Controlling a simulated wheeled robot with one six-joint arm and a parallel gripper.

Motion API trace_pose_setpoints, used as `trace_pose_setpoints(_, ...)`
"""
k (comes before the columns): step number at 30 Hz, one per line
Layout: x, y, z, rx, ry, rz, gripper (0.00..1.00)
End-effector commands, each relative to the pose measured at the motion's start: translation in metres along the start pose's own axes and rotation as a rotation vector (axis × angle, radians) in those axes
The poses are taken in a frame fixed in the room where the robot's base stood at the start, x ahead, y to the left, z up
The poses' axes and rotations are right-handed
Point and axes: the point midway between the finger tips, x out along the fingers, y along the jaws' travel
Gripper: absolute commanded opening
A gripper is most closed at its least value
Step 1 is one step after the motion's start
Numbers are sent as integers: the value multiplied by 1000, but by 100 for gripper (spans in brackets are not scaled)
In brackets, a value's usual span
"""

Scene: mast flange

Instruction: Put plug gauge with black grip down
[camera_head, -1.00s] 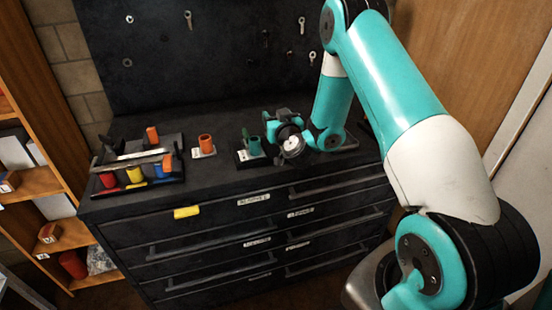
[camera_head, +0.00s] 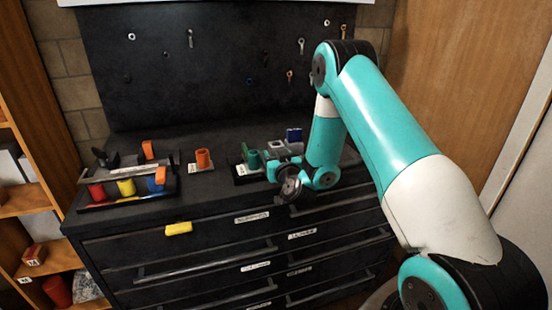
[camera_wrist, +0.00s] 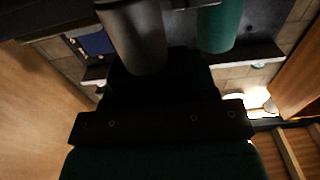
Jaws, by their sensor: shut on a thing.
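My gripper (camera_head: 283,163) is over the right half of the cabinet top, behind my wrist, and is small and partly hidden in the head view. In the wrist view a dark grey-brown cylinder (camera_wrist: 135,38) stands out from the dark gripper body; I take it as the plug gauge with black grip, held in the jaws. Its black grip is not clearly seen. A green cylinder (camera_wrist: 217,28) is beside it in that view, and in the head view the green piece (camera_head: 253,160) stands in a black block left of my gripper. Contact beneath the gauge is hidden.
A blue piece (camera_head: 294,135) stands behind my gripper. An orange cylinder (camera_head: 203,158) sits on a white-labelled plate. A black rack (camera_head: 118,201) with red, yellow and blue pieces is at the left. The pegboard (camera_head: 215,75) closes the back.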

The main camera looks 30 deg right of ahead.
Motion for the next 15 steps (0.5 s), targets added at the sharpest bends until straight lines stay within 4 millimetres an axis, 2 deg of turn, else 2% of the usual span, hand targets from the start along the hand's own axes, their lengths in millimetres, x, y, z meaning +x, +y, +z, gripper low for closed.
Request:
trace_pose_setpoints(2, 0, 0, 4, 0, 1, 0, 24)
trace_pose_setpoints(3, 0, 0, 3, 0, 0, 0, 60)
trace_pose_setpoints(6, 0, 0, 2, 0, 0, 0, 78)
trace_pose_setpoints(15, 0, 0, -1, 0, 0, 0, 78)
